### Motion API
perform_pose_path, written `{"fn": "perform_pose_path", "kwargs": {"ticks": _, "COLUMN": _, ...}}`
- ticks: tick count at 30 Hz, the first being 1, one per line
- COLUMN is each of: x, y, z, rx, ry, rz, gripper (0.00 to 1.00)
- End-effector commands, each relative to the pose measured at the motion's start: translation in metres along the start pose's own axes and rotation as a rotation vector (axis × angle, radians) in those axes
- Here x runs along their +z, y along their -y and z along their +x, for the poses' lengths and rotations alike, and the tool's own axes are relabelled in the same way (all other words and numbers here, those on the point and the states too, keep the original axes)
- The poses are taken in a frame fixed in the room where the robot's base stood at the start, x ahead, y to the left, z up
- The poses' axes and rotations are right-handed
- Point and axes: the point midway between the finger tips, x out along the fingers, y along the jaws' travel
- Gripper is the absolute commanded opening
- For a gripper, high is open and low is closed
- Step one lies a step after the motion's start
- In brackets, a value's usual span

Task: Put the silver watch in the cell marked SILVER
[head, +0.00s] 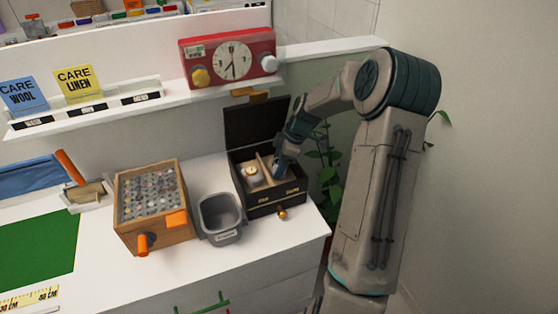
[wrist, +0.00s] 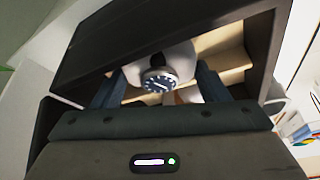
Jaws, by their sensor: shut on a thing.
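The black watch box (head: 275,204) stands open on the white counter, its lid raised at the back. A gold-looking watch (head: 251,171) on a pale cushion sits in its left cell. My gripper (head: 280,170) reaches down into or just over the right cell. In the wrist view my gripper (wrist: 162,88) is shut on the silver watch (wrist: 160,82), which has a dark blue dial and a white cushion (wrist: 180,60). The gripper hides this watch in the head view. Two small labels on the box front are too small to read surely.
A grey bin (head: 221,217) and a wooden crate (head: 150,205) of small items stand left of the box. A red clock device (head: 229,58) sits on the shelf above. A plant (head: 328,175) is behind my arm, near the counter's right edge.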

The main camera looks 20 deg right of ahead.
Motion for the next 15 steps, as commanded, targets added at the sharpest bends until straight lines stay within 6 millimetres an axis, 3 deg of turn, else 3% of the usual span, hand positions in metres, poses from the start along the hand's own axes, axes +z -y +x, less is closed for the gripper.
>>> {"fn": "perform_pose_path", "kwargs": {"ticks": 7, "x": 0.0016, "y": 0.0, "z": 0.0036, "rx": 0.0, "ry": 0.0, "rz": 0.0, "gripper": 0.4}}
{"fn": "perform_pose_path", "kwargs": {"ticks": 8, "x": 0.0016, "y": 0.0001, "z": 0.0034, "rx": 0.0, "ry": 0.0, "rz": 0.0, "gripper": 0.7}}
{"fn": "perform_pose_path", "kwargs": {"ticks": 9, "x": 0.0011, "y": 0.0, "z": 0.0024, "rx": 0.0, "ry": 0.0, "rz": 0.0, "gripper": 0.77}}
{"fn": "perform_pose_path", "kwargs": {"ticks": 15, "x": 0.001, "y": 0.0001, "z": 0.0022, "rx": 0.0, "ry": 0.0, "rz": 0.0, "gripper": 0.77}}
